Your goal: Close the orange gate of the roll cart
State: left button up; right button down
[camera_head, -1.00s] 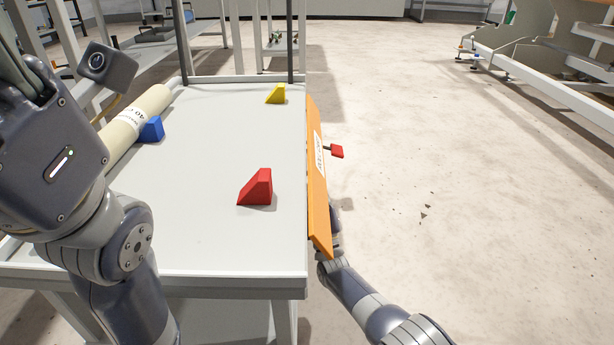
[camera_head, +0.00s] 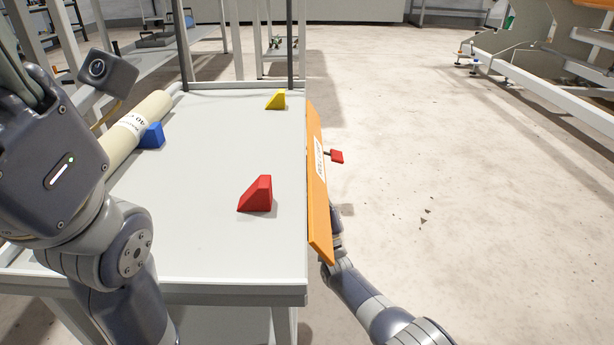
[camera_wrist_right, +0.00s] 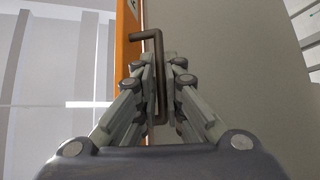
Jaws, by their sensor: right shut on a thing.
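The orange gate (camera_head: 319,215) runs along the right side of the cart's pale deck (camera_head: 210,190), leaning outward, with a white label on it. A red knob (camera_head: 337,156) sticks out from its outer side. In the right wrist view, my right gripper (camera_wrist_right: 161,68) is shut on a dark bent handle (camera_wrist_right: 147,36) beside the gate's orange edge (camera_wrist_right: 127,55). In the head view that gripper is hidden behind the gate; only its arm shows below. My left arm hangs over the deck's left side, its fingers out of view.
A cream roll (camera_head: 130,132) lies along the deck's left side against a blue wedge (camera_head: 152,135). A red wedge (camera_head: 257,195) and a yellow wedge (camera_head: 276,100) also stand on the deck. The floor right of the cart is open. A frame (camera_head: 540,85) stands at far right.

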aim_at(322, 175)
jog(key=d+n+g+y+p, duration=0.1)
jog(key=n, duration=0.1)
jog(key=d+n+g+y+p, duration=0.1)
jog(key=n+g+p, duration=0.1)
jog(key=n, duration=0.1)
jog(key=d+r+n+g+y+p, duration=0.1)
jog(key=n+g+y+p, duration=0.1)
jog(key=shift+d+n, duration=0.15)
jog(key=shift+n, duration=0.25)
jog(key=shift+d+n+g+y+p, duration=0.45)
jog(key=shift+n+g+p, duration=0.45)
jog(key=shift+n+p, duration=0.25)
jog(key=c, duration=2)
grip_release()
jog(key=shift+d, duration=0.1)
jog(key=v, duration=1.2)
